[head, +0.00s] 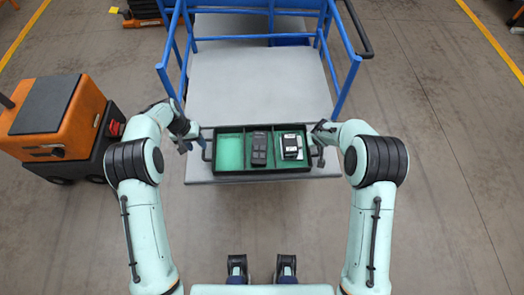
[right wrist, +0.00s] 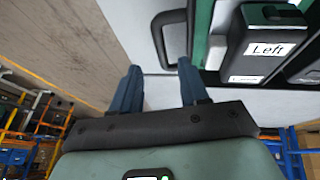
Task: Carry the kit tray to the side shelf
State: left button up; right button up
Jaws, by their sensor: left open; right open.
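The kit tray (head: 262,173) is dark with green-lined compartments and rests on the grey deck of a cart. Its left compartment (head: 230,152) is empty. The middle one holds a dark device (head: 259,149). The right one holds a dark part with white labels (head: 291,146), one reading "Left" in the right wrist view (right wrist: 268,45). My left gripper (head: 195,143) is open beside the tray's left handle. My right gripper (head: 319,146) is open at the right end. In the right wrist view, the dark right handle (right wrist: 163,45) lies just beyond its fingertips (right wrist: 158,68); contact is unclear.
The grey cart deck (head: 258,85) has blue rails (head: 327,50) at its sides and back. An orange and black wheeled machine (head: 58,120) stands at the left. The floor to the right is clear, with a yellow line (head: 490,38).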

jog(key=v, duration=0.5)
jog(key=shift+s+r, duration=0.1)
jog(key=shift+r, duration=0.05)
pick_arm(q)
jog(key=shift+s, duration=0.1)
pick_arm(e)
jog(key=shift+s, duration=0.1)
